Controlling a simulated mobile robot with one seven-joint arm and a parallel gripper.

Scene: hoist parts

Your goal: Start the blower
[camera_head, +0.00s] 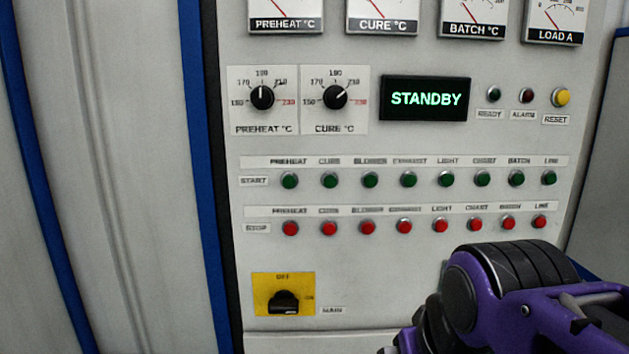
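The control panel (400,290) faces me. The green BLOWER button (370,180) is third from the left in the START row. It looks dark green and unlit. The red BLOWER button (367,227) sits right below it in the STOP row. The display (426,98) reads STANDBY in green. My purple and black arm covers the bottom right of the view, right of and below the BLOWER buttons. I cannot make out my gripper's fingers, and nothing covers the BLOWER buttons.
Other green and red buttons flank the BLOWER pair closely. A black main switch (284,301) on a yellow plate sits lower left. The preheat knob (262,97), cure knob (335,97) and yellow RESET button (561,97) are above. The space before both rows looks clear.

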